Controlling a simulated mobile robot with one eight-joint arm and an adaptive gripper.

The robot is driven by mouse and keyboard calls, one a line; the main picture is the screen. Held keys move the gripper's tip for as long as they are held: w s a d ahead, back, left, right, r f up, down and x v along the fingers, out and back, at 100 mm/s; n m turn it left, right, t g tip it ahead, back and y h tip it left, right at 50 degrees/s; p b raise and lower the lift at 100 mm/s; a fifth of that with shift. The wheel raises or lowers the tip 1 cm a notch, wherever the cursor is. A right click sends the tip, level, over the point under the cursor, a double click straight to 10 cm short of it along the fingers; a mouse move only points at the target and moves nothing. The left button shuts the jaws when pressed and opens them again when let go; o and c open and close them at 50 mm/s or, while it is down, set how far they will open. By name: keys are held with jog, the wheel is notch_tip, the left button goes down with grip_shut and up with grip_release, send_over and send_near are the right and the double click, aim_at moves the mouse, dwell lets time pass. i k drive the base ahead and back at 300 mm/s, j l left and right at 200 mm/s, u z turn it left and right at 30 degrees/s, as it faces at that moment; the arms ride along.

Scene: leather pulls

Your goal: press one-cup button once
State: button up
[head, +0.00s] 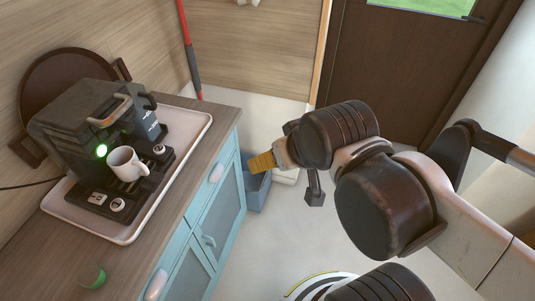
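A dark coffee machine (75,130) stands on a tray on the counter at the left. A white mug (123,163) stands upright on its drip area, and a green light (101,151) glows beside it. Pale-marked controls sit on the near part of the base: a squarish one (97,198) and a round one (117,205). Another round control (158,150) is beyond the mug. The markings are too small to tell which is the one-cup button. My gripper (261,162), with a yellow ridged tip, is right of the counter, apart from the machine. Its finger opening cannot be made out.
The white-rimmed tray (192,140) lies on the wooden counter (225,103) above blue cabinet doors (218,213). A green round object (92,276) is at the counter's near left. A blue bin (257,190) stands on the floor beyond the cabinet. Open floor lies right of the cabinet.

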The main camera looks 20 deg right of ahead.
aim_at(117, 204)
jog(key=u, duration=1.35)
